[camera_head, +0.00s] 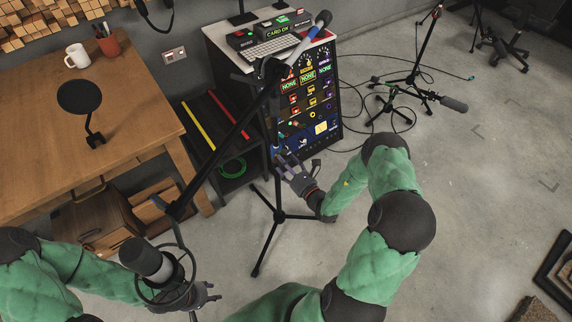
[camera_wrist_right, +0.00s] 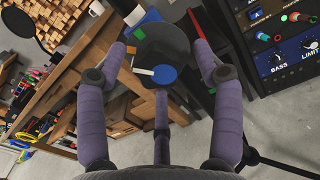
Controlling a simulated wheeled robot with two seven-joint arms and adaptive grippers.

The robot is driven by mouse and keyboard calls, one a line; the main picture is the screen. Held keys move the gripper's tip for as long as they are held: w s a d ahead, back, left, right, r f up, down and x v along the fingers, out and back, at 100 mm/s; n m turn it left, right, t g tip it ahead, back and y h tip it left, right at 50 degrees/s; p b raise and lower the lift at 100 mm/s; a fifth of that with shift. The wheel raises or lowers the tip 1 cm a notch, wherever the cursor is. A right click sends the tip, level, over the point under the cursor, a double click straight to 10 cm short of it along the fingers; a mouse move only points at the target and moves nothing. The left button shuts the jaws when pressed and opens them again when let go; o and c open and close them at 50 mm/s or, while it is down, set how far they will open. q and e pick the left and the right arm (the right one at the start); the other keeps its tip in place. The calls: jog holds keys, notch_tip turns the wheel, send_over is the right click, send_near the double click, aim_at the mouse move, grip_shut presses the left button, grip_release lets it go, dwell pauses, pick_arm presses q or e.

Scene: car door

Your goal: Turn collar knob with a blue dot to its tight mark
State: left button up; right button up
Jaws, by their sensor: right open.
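A dark round knob (camera_wrist_right: 163,42) with a blue dot (camera_wrist_right: 165,75) and a white pointer stripe shows between the fingers in the right wrist view. Small orange and green patches show near its left side. My right gripper (camera_head: 287,162) is open, its purple fingers spread around the knob; I cannot tell whether they touch it. In the head view it is beside the upright of a black microphone stand (camera_head: 280,214), and the knob cannot be made out there. My left gripper (camera_head: 212,292) is low, beside a large microphone (camera_head: 147,260); its fingers are too small to read.
A rack panel of knobs and lights (camera_head: 312,95) stands just behind my right gripper. A wooden table (camera_head: 120,115) is at left. The stand's long boom (camera_head: 232,137) crosses the middle. Cables and another stand (camera_head: 410,82) are behind right; the right floor is mostly clear.

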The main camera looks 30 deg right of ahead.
jog(key=c, duration=1.1)
